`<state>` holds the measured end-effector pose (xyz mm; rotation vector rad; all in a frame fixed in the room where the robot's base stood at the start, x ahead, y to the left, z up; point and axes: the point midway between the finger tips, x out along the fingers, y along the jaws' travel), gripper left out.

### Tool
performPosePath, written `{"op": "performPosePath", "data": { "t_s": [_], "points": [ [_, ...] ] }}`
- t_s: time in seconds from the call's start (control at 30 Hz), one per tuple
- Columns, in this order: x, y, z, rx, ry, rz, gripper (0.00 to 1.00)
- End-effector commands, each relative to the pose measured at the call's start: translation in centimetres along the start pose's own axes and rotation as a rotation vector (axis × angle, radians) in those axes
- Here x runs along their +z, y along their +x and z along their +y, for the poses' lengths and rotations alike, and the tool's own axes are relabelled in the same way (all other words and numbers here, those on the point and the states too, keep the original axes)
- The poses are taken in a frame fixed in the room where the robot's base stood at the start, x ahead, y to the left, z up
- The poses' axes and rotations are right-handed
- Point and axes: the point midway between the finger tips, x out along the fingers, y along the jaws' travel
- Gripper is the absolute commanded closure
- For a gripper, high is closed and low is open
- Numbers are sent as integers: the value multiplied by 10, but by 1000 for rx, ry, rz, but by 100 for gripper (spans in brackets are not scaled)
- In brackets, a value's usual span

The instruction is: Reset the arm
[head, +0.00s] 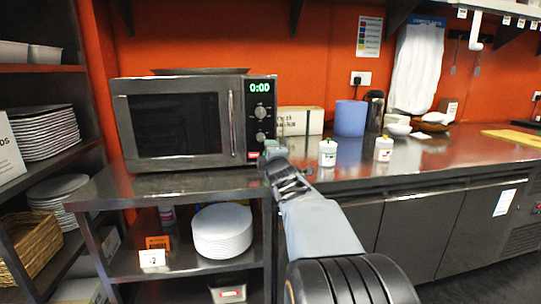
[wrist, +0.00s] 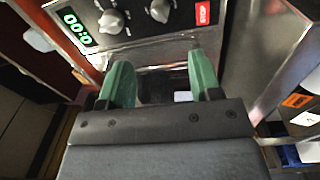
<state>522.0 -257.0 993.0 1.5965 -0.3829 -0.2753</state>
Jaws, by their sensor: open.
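My gripper (wrist: 158,84) is open in the wrist view, with its two green fingers apart and nothing seen between them. In the head view my gripper (head: 273,150) is at the end of my outstretched arm, by the lower right corner of the microwave (head: 182,163). The microwave is closed and its display reads 0:00. Its control panel (wrist: 150,45), with knobs and a red label, lies just beyond the fingertips in the wrist view. I cannot tell whether the fingers touch it.
The steel counter (head: 440,158) holds two white tubs (head: 327,153), a blue roll (head: 350,118) and bowls to the right. Plates (head: 222,231) sit on the shelf below the microwave. A rack with plates (head: 45,132) stands at left.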

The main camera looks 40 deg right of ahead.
Motion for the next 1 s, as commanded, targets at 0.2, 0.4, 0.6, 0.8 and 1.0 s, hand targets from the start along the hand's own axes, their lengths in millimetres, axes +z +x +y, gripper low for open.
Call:
{"op": "performPosePath", "data": {
  "t_s": [0.2, 0.4, 0.6, 0.8, 1.0],
  "points": [
    [0, 0, 0, 0, 0, 0, 42],
    [-1, 0, 1, -4, 5, 0, 42],
    [-27, -17, 19, -128, 163, -13, 42],
    [-82, -75, 33, -455, 511, -105, 42],
    [-126, -163, 35, -805, 806, -297, 42]
  ]
}}
